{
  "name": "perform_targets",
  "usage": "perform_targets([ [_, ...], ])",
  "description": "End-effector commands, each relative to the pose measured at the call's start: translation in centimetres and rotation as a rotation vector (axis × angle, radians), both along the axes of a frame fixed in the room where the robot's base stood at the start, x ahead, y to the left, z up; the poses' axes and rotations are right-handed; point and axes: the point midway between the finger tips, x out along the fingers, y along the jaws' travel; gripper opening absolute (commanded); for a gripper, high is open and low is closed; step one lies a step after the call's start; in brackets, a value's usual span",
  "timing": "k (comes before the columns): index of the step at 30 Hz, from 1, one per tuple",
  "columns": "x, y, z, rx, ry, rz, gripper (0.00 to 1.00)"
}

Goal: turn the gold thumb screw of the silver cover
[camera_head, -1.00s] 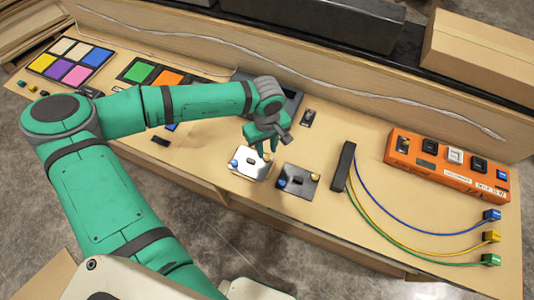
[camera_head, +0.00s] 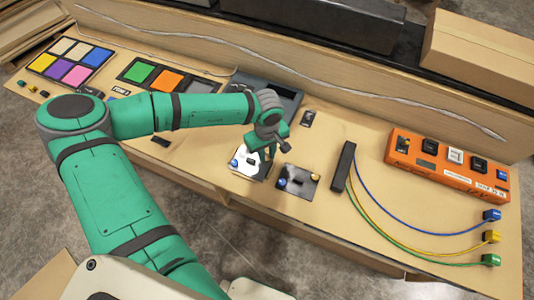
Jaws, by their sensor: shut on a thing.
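The silver cover (camera_head: 247,169) is a small bright plate lying flat on the wooden console, left of a dark cover. A blue thumb screw (camera_head: 234,162) stands at its left side. My gripper (camera_head: 268,156) points down at the right side of the silver cover, with its fingers shut on the gold thumb screw. The fingers hide most or all of that screw, so I cannot tell how far it is turned. A dark handle shows in the middle of the cover.
The dark cover (camera_head: 297,182) with its own blue and gold screws lies close on the right. Beyond it are a black block (camera_head: 343,166) with coloured cables and an orange switch box (camera_head: 447,166). Coloured tiles (camera_head: 70,62) lie far left.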

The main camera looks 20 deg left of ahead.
Motion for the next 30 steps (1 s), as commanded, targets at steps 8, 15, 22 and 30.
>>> perform_targets([
  [8, -0.01, 0.01, 0.01, 0.000, 0.000, -0.041, 0.00],
  [15, -0.01, -0.09, -0.04, -0.003, -0.001, -0.142, 0.00],
  [22, -0.03, -0.12, -0.06, -0.004, 0.000, -0.340, 0.00],
  [30, -0.01, -0.11, -0.05, -0.003, -0.001, -0.597, 0.00],
])
